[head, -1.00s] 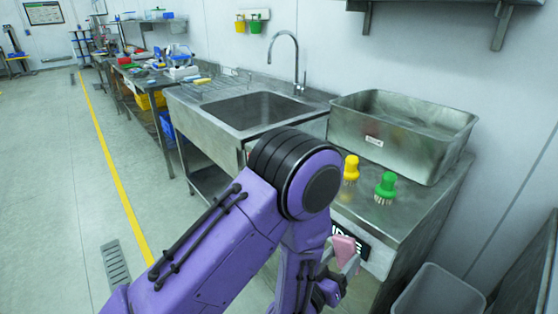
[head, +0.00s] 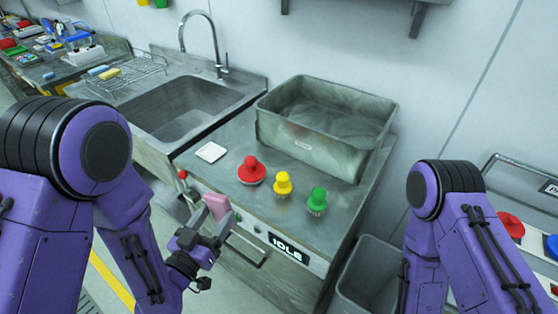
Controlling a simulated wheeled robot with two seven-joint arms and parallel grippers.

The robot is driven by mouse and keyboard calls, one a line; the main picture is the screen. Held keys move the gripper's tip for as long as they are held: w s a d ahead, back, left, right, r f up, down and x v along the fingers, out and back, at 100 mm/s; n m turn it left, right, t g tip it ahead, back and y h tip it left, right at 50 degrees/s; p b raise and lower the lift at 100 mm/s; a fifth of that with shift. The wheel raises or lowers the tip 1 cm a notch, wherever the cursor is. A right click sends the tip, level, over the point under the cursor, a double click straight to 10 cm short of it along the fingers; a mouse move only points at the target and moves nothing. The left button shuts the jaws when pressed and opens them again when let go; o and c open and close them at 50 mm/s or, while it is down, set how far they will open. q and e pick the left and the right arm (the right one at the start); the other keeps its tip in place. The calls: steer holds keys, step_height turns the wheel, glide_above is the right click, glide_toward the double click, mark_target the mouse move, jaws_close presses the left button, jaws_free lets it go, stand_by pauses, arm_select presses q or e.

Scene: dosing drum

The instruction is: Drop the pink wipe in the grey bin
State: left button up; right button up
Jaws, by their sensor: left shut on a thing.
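The pink wipe (head: 217,206) is held between the jaws of my left gripper (head: 213,222), in front of the steel counter's front edge. The grey bin (head: 366,278) stands on the floor at the right end of the counter, with its open top in view. The wipe is to the left of the bin and apart from it. My right arm comes in at the right and partly covers the bin's right side. My right gripper is out of view.
The steel counter (head: 226,178) carries a red brush (head: 251,170), a yellow brush (head: 282,184), a green brush (head: 317,201), a white square (head: 211,152) and a large metal tub (head: 312,140). A sink (head: 180,118) is at the left. A front panel (head: 287,249) reads IDLE.

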arm_select(q)
step_height(320, 180, up, 9)
steer(key=s+d+m+g+h+p, duration=0.1)
steer(key=s+d+m+h+p, duration=0.15)
steer(key=p, duration=0.35)
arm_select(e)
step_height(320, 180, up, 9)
arm_select(q)
steer(key=m+b, duration=0.1)
steer(key=b, duration=1.3)
glide_above(262, 210)
steer(key=shift+g+h, duration=0.3)
steer(key=shift+h, duration=0.05)
steer(key=f, duration=0.9)
steer(key=shift+s+a+f, duration=0.15)
steer(key=shift+s+f, duration=0.05)
steer(key=shift+f, duration=0.2)
step_height(262, 210, down, 4)
steer(key=b, duration=0.3)
steer(key=shift+w+r, duration=0.1)
steer(key=shift+r, duration=0.05)
steer(key=shift+w+r, duration=0.15)
steer(key=shift+f, duration=0.2)
steer(key=o, duration=0.9)
steer(key=shift+r, duration=0.1)
steer(key=shift+o, duration=0.9)
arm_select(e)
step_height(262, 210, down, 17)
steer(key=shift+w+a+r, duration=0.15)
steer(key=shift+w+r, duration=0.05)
